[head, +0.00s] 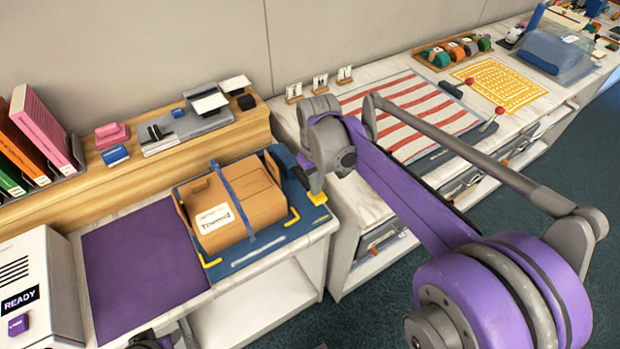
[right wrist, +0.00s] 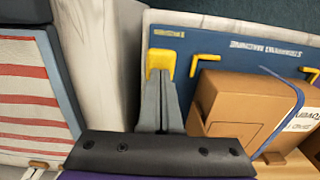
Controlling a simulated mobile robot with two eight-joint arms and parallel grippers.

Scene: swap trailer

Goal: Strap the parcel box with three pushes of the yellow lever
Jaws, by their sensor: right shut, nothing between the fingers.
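The brown parcel box (head: 240,200), with a white label, sits on the blue strapping base (head: 285,238). A blue strap (head: 232,203) runs over the box; the right wrist view shows the box (right wrist: 232,108) and the strap (right wrist: 290,118) standing out in a curve beside it. The yellow lever (right wrist: 160,60) is beside the box, at the tips of my right gripper (right wrist: 160,78). In the head view my right gripper (head: 315,185) is at the base's right side, shut and empty. Its fingertips appear to touch the lever.
A purple mat (head: 140,262) lies left of the base, beside a white machine (head: 38,285) reading READY. A wooden shelf (head: 190,150) with binders and small items stands behind. A red-striped mat (head: 415,110) lies on the right-hand counter, with a gap between the counters.

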